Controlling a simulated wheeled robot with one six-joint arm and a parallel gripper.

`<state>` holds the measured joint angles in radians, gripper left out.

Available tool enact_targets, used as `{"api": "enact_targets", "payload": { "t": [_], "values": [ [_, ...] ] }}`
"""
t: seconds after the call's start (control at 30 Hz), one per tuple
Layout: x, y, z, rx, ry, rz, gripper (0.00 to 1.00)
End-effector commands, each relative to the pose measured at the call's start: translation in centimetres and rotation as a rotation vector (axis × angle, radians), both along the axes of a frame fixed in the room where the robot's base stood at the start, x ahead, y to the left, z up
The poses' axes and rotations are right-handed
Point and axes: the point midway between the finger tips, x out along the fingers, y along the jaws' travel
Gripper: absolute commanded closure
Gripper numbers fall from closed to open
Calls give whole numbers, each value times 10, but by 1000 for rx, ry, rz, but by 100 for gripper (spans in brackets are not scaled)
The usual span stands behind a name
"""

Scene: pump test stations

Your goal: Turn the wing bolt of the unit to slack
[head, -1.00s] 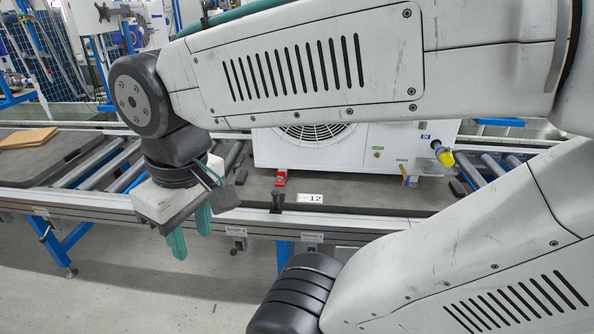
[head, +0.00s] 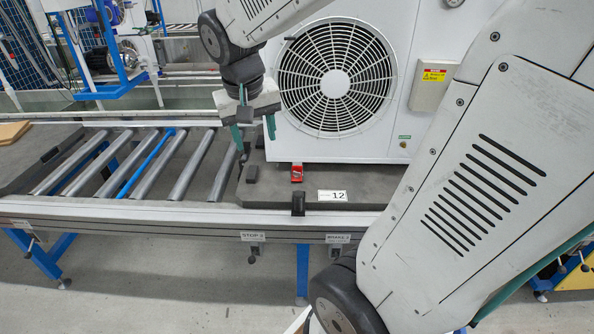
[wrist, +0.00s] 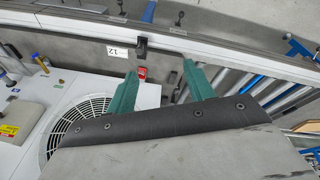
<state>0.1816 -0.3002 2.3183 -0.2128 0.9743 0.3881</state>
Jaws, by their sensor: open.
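The unit (head: 420,35) is a white cabinet with a round fan grille, standing on a dark pallet (head: 262,190). It also shows in the wrist view (wrist: 75,85). A small red part (head: 297,172) sits at the unit's front foot and also shows in the wrist view (wrist: 142,73); I cannot tell whether it is a wing bolt. A small brass fitting (wrist: 40,63) shows by the unit in the wrist view. My gripper (head: 254,132) is open and empty, its green fingers pointing down beside the unit's left front corner.
A roller conveyor (head: 135,165) runs left of the pallet, its rollers bare. A black post (head: 298,203) and a label reading 12 (head: 332,195) are at the pallet's front. The conveyor's front rail (head: 120,213) carries hanging tags. My arm hides the unit's right side in the head view.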

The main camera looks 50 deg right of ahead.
Motion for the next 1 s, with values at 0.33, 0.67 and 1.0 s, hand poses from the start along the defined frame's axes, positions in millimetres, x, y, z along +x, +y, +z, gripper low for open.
{"api": "enact_targets", "payload": {
  "t": [0.33, 0.67, 1.0],
  "values": [
    [132, -141, -92, -90, -83, -383, 47],
    [190, -270, -240, -93, -179, -663, 47],
    [195, -317, -322, -67, -222, -775, 47]
  ]
}}
